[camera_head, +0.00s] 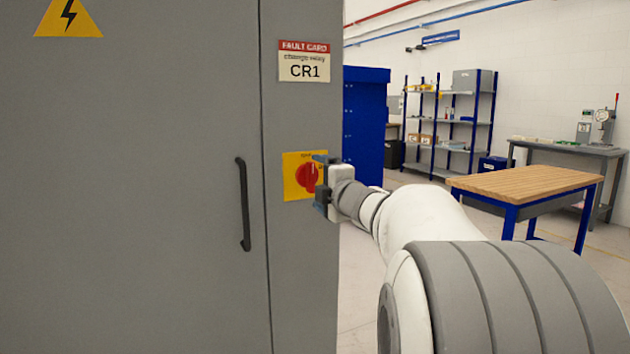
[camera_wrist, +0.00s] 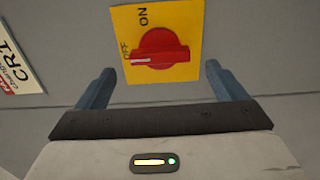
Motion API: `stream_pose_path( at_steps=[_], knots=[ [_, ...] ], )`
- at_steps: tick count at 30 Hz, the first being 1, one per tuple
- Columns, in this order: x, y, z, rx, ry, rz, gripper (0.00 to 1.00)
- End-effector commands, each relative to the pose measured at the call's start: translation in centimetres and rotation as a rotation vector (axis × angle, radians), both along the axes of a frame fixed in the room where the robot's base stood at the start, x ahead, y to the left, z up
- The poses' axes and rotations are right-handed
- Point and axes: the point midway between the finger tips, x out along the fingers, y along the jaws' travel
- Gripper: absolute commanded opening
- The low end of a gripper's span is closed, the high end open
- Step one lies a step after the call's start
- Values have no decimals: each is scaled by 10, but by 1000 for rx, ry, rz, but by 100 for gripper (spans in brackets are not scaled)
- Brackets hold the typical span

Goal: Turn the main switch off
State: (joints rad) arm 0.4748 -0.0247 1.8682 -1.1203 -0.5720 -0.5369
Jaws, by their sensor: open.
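The main switch is a red rotary knob (camera_wrist: 160,49) on a yellow plate (camera_wrist: 185,18), fixed to the grey cabinet. It also shows in the head view (camera_head: 305,175), partly covered by my gripper. In the wrist view its bar lies across the picture, and its white mark is at the left end, beside the OFF label. The ON label is at the top of the plate there. My gripper (camera_head: 320,178) faces the plate with its fingers open and empty. In the wrist view the fingers (camera_wrist: 160,72) stand left and right of the knob. I cannot tell the remaining gap in depth.
The cabinet door (camera_head: 190,280) is shut, with a black handle (camera_head: 243,204) left of the switch. A fault card (camera_head: 304,61) reading CR1 is above the switch. A wooden-topped table (camera_head: 525,181), shelves (camera_head: 450,120) and a blue cabinet (camera_head: 365,120) stand behind, right.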

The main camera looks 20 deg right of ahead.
Motion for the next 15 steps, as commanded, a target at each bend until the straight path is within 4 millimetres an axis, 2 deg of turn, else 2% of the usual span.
stream_pose_path(
  at_steps=[3,6,15],
  knots=[
    [-20,-1,0,-1,1,-2,91],
    [-30,-1,0,0,1,-2,91],
    [-35,-1,-1,0,1,0,91]
  ],
)
